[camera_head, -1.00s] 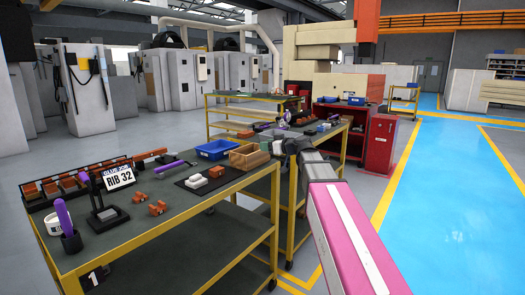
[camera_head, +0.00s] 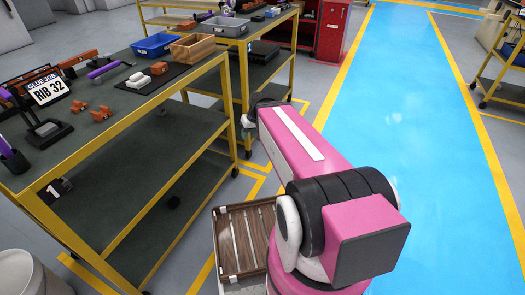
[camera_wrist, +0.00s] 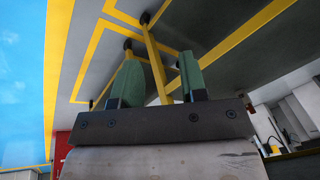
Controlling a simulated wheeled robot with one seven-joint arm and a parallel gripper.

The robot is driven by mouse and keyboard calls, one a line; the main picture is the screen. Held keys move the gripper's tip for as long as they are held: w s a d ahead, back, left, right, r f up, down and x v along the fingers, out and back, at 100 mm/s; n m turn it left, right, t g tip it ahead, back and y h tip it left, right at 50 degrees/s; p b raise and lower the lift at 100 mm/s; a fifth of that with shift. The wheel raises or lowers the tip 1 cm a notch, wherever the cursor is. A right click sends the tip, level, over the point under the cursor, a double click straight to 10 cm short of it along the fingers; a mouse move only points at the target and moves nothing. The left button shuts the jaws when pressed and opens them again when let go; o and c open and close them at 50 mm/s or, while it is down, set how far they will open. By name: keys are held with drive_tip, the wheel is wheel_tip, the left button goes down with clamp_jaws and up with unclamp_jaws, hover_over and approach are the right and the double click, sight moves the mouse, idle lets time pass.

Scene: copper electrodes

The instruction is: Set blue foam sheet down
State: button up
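I make out no blue foam sheet in either view. My gripper shows in the wrist view (camera_wrist: 159,82), with its two grey-green fingers standing apart. Nothing shows between the fingers except the floor and a yellow table leg behind. In the head view the gripper itself cannot be made out; my pink arm reaches toward the right end of the near workbench (camera_head: 150,105).
On the bench top are a blue bin (camera_head: 154,45), a wooden box (camera_head: 193,47), a black mat with white pieces and several copper-coloured parts (camera_head: 101,113). A brown slatted tray (camera_head: 243,240) is low beside my arm. A blue floor lane (camera_head: 400,110) lies clear at right.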

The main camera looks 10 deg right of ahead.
drive_tip(key=s+d+f+m+g+h, duration=0.1)
drive_tip(key=s+d+f+m+h, duration=0.1)
drive_tip(key=s+d+f, duration=0.2)
drive_tip(key=shift+s+f+g+h, duration=0.3)
drive_tip(key=shift+s+f+g, duration=0.1)
drive_tip(key=shift+s, duration=0.85)
